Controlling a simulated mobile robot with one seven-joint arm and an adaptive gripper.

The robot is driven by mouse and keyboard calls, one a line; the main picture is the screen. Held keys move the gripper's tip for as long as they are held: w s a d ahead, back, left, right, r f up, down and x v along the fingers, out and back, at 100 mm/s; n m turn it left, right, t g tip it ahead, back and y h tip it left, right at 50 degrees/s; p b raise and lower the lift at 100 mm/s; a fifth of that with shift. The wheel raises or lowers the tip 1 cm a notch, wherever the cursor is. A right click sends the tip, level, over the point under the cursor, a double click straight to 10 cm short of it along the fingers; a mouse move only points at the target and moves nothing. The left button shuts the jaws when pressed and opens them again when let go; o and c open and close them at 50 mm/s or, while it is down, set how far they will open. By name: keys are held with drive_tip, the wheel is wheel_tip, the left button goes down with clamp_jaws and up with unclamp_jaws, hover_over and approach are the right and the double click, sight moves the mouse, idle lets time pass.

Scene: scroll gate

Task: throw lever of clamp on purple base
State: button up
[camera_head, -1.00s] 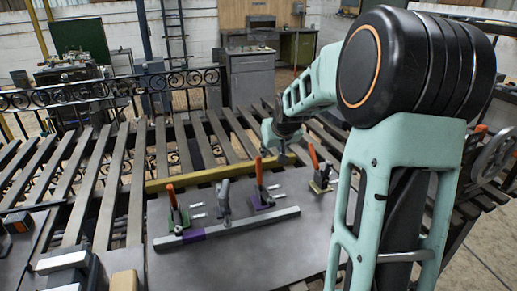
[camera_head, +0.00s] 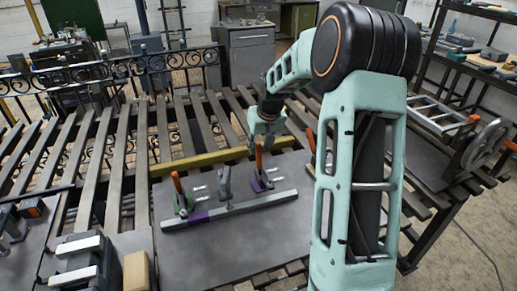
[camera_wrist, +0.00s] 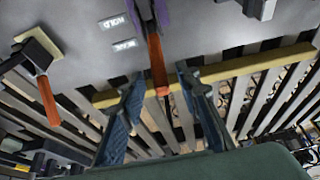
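The clamp on the purple base (camera_head: 258,186) stands on the grey plate, behind a grey bar. Its orange lever (camera_head: 259,157) points up. In the wrist view, the purple base (camera_wrist: 163,12) is at the top edge and the orange lever (camera_wrist: 157,62) reaches down toward my fingers. My gripper (camera_wrist: 161,84) is open, with one blue finger on each side of the lever's tip; I cannot tell whether either touches it. In the head view, my gripper (camera_head: 264,143) is just above the lever, its fingers hard to make out.
A green-based clamp (camera_head: 181,197) stands left, and a grey post (camera_head: 226,184) stands between. A yellow-based clamp (camera_wrist: 38,45) is on the other side; my arm partly hides it in the head view. A yellow bar (camera_head: 205,160) runs behind. The front plate is clear.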

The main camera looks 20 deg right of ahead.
sight(259, 156)
drive_tip(key=shift+x, duration=1.5)
drive_tip(key=shift+r, duration=0.1)
clamp_jaws()
